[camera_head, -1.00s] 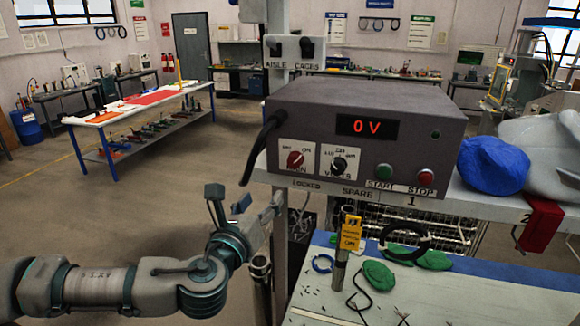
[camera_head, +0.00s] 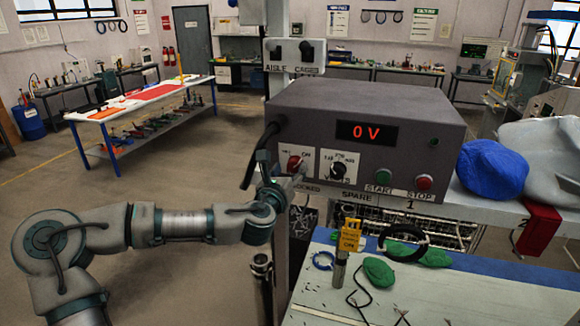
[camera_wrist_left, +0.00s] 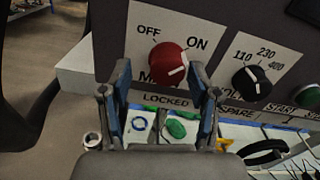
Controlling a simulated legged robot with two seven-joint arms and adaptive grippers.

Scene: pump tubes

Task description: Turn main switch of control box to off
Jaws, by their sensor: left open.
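The grey control box (camera_head: 370,112) stands on a shelf, and its display reads 0 V in red. Its main switch is a red knob (camera_head: 294,163) at the front left. In the left wrist view the red knob (camera_wrist_left: 165,60) sits on a white plate marked OFF on the left and ON on the right. A white mark shows on the knob's right part, on the ON side. My left gripper (camera_head: 274,170) is open just in front of and left of the knob. In the left wrist view its fingers (camera_wrist_left: 158,85) are spread below the knob, apart and empty. My right gripper is not in view.
A black voltage knob (camera_head: 339,165) and green (camera_head: 384,174) and red buttons (camera_head: 424,182) sit right of the switch. A black cable (camera_head: 258,155) hangs at the box's left. A blue cloth-like lump (camera_head: 493,168) lies at right. The floor at left is clear.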

